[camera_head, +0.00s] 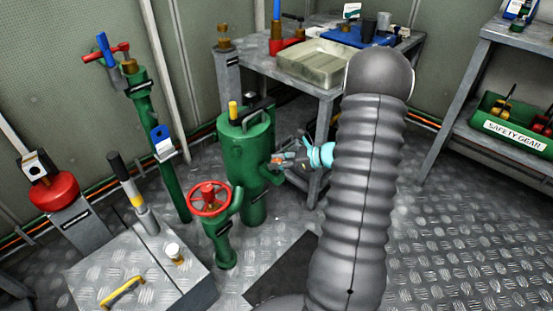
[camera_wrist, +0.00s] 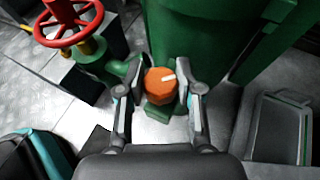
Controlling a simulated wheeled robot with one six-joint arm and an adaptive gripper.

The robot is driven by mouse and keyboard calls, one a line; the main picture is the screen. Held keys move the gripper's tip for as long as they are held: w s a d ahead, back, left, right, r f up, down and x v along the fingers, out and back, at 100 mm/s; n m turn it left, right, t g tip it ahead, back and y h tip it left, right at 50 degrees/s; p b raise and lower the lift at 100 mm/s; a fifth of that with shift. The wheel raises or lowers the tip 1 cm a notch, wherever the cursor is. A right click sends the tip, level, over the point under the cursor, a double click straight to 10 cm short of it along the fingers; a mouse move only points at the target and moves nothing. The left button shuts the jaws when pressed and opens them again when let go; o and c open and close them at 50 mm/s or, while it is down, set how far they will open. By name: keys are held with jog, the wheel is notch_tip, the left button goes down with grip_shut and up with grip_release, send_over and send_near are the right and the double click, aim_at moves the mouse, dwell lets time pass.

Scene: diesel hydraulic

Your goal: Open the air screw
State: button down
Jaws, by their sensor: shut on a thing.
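The air screw looks to be an orange knob (camera_wrist: 158,85) with a white pointer mark, low on the green cylinder (camera_head: 243,150). The cylinder fills the top of the wrist view (camera_wrist: 205,40). My gripper (camera_wrist: 161,80) has one finger on each side of the knob and is shut on it. The white mark points to the right and slightly up in the wrist view. In the head view my gripper (camera_head: 279,162) is at the cylinder's right side, and the knob is too small there to make out clearly.
A red handwheel valve (camera_head: 209,199) stands left of the cylinder, and it shows at upper left in the wrist view (camera_wrist: 68,22). A workbench (camera_head: 262,65) with a tray (camera_head: 317,82) stands behind. A shelf with a green safety gear bin (camera_head: 515,133) is at right. Open floor lies at lower right.

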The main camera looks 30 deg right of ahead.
jog(key=n+g+y+p, duration=0.1)
jog(key=n+g+y, duration=0.2)
jog(key=n+g, duration=0.1)
jog(key=shift+a+n+g+p, duration=0.1)
jog(key=shift+n+g+p, duration=0.2)
jog(key=shift+p, duration=0.05)
jog(key=shift+a+n+g+y+p, duration=0.1)
jog(key=shift+n+g+y+p, duration=0.35)
jog(key=shift+n+g, duration=1.55)
jog(key=shift+s+g, duration=0.1)
jog(key=shift+g, duration=0.2)
jog(key=c, duration=0.7)
grip_release()
jog(key=shift+c, duration=0.2)
jog(key=shift+d, duration=0.2)
jog(key=shift+d+r, duration=0.15)
jog(key=shift+d, duration=0.15)
jog(key=v, duration=1.1)
